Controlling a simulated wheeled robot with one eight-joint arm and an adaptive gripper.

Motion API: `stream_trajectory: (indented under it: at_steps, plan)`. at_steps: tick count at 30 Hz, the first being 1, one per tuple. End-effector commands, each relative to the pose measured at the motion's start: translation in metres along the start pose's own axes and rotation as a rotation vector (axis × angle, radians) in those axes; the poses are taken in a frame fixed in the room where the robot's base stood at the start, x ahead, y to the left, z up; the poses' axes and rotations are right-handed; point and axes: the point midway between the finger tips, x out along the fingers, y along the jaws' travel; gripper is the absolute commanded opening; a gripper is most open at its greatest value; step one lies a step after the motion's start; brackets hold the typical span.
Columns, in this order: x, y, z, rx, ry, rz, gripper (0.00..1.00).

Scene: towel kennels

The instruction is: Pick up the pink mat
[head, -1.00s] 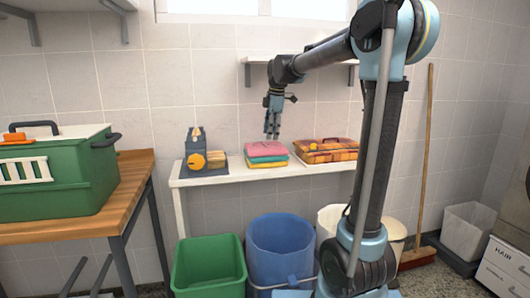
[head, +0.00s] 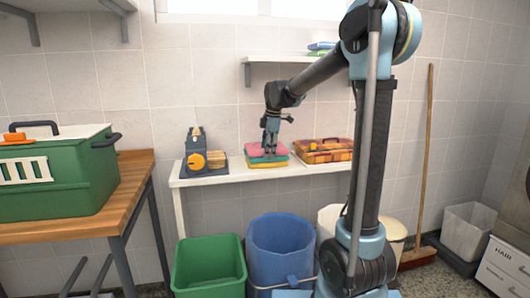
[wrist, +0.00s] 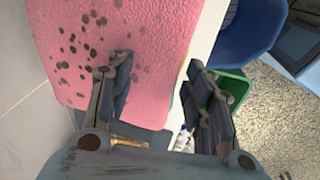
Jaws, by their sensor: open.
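The pink mat (head: 254,149) lies on top of a small stack of folded mats on the white shelf table (head: 235,177). In the wrist view the pink mat (wrist: 120,50) is large and close, with dark spots on its left part. My gripper (head: 269,152) is over the stack, pointing down. In the wrist view my gripper (wrist: 160,75) is open. One finger is over the pink mat and the other is past the mat's edge, beside it. Whether either finger touches the mat cannot be told. The gripper hides part of the stack in the head view.
A grey device with an orange knob (head: 196,160) stands left of the stack, and an orange plaid case (head: 323,151) lies to the right. A green bin (head: 208,268) and a blue bin (head: 281,250) stand below. A green crate (head: 60,180) sits on a wooden table.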

Motion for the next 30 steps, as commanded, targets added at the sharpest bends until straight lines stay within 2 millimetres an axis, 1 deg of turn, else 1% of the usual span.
stream_trajectory:
  at_steps: [2,3,5,6,7,8,20,25,30]
  plan:
    - [0.000,0.000,0.000,0.000,0.000,0.000,0.47]
    - [0.000,0.000,0.000,0.000,0.000,0.000,0.43]
    - [0.000,0.000,0.000,0.000,0.000,0.000,0.29]
    - [0.000,0.000,0.000,0.000,0.000,0.000,0.20]
    - [0.000,0.000,0.000,0.000,0.000,0.000,0.13]
    - [0.000,0.000,0.000,0.000,0.000,0.000,0.11]
    - [-0.003,-0.001,0.000,0.000,0.000,0.000,0.11]
    - [-0.018,-0.002,-0.001,0.000,0.000,0.000,0.10]
    - [-0.046,0.003,-0.004,0.000,0.000,0.000,0.10]
